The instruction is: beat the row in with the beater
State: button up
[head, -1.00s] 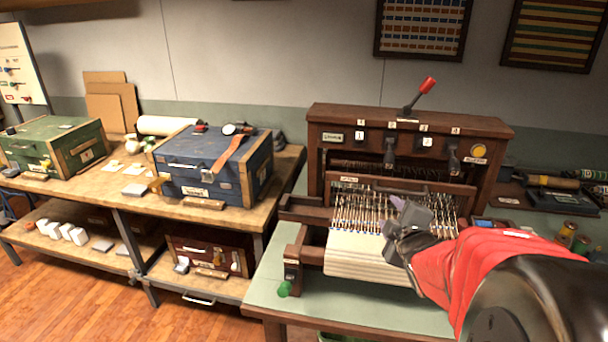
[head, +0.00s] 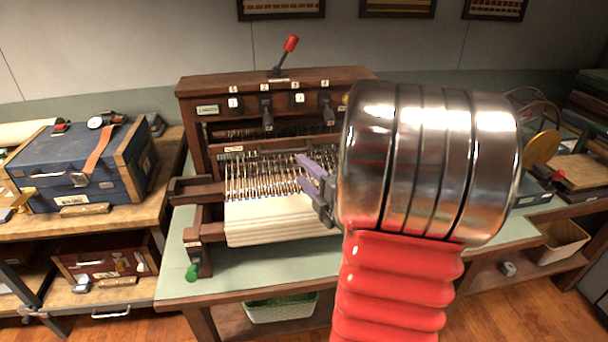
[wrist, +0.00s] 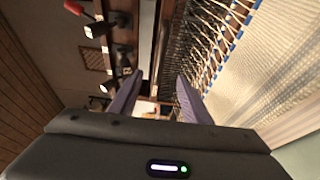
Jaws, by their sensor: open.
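The loom (head: 275,85) stands on a green-topped table. Its beater (head: 262,149) is a brown wooden bar with a small label, above a row of metal wires and blue-tipped threads. Pale woven cloth (head: 275,225) lies in front of it; it also shows at right in the wrist view (wrist: 280,70). My gripper (head: 313,172) is open, with purple fingers at the right part of the thread row, close to the beater. In the wrist view the open fingers (wrist: 158,100) stand apart, beside the threads; I cannot tell whether they touch the beater. My arm hides the loom's right side.
Levers with dark knobs (head: 267,118) line the loom's upper front, and a red-tipped lever (head: 290,44) rises on top. A green knob (head: 192,272) is at the lower left. A blue case (head: 75,165) stands on the left bench. The green tabletop (head: 300,270) in front is clear.

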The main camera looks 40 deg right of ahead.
jog(key=shift+w, duration=0.1)
jog(key=x, duration=0.9)
jog(key=shift+w, duration=0.4)
jog(key=shift+d, duration=0.15)
grip_shut()
dwell(0.6)
jog(key=shift+f, duration=0.1)
dwell(0.4)
jog(key=shift+o, duration=0.4)
grip_release()
